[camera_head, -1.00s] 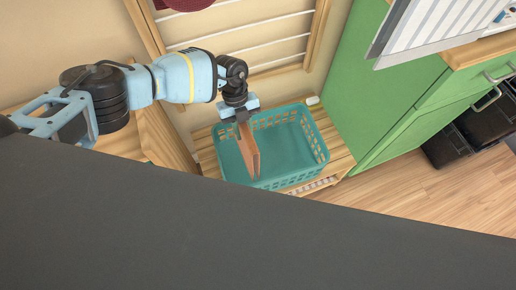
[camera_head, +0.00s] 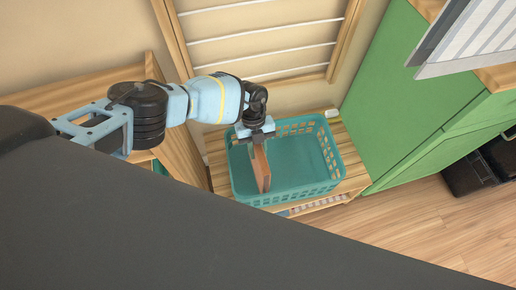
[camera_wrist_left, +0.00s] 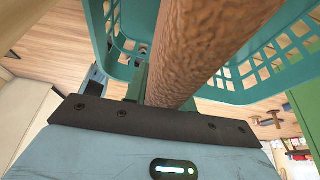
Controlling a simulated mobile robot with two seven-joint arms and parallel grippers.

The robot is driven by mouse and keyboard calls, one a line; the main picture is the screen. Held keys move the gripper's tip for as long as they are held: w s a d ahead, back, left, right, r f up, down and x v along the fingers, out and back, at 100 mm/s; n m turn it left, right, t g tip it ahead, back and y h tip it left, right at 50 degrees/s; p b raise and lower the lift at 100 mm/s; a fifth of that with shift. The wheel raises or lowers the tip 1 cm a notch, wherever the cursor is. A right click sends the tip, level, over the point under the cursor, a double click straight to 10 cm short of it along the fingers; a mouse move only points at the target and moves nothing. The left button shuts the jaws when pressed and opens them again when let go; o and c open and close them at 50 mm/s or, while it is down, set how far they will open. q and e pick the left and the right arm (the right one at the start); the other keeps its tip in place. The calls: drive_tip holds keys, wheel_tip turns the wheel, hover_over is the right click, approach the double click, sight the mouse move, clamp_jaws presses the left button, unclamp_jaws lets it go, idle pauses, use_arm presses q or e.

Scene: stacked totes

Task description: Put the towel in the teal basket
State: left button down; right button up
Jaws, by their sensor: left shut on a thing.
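The towel (camera_head: 262,170) is a brown-orange, folded, upright slab in the head view. My left gripper (camera_head: 258,143) is shut on its upper end and holds it over and partly within the left side of the teal basket (camera_head: 318,187). In the left wrist view the towel (camera_wrist_left: 195,45) has a rough texture and runs away from the jaws, with the basket (camera_wrist_left: 262,70) around it. I cannot tell whether the towel touches the basket floor. The right gripper is in neither view.
The basket stands on a low wooden shelf (camera_head: 352,178). A green cabinet (camera_head: 400,110) stands to its right, and a slatted wooden frame (camera_head: 335,60) is on the wall behind. A wooden unit (camera_head: 178,150) stands left. The basket's right half is empty.

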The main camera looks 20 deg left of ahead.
use_arm(q)
drive_tip(key=shift+f, duration=0.1)
drive_tip(key=c, duration=1.2)
unclamp_jaws()
drive_tip(key=shift+o, duration=0.2)
drive_tip(key=p+v, duration=0.2)
drive_tip(key=v, duration=0.9)
drive_tip(key=shift+w+a+r, duration=0.1)
drive_tip(key=shift+r, duration=0.55)
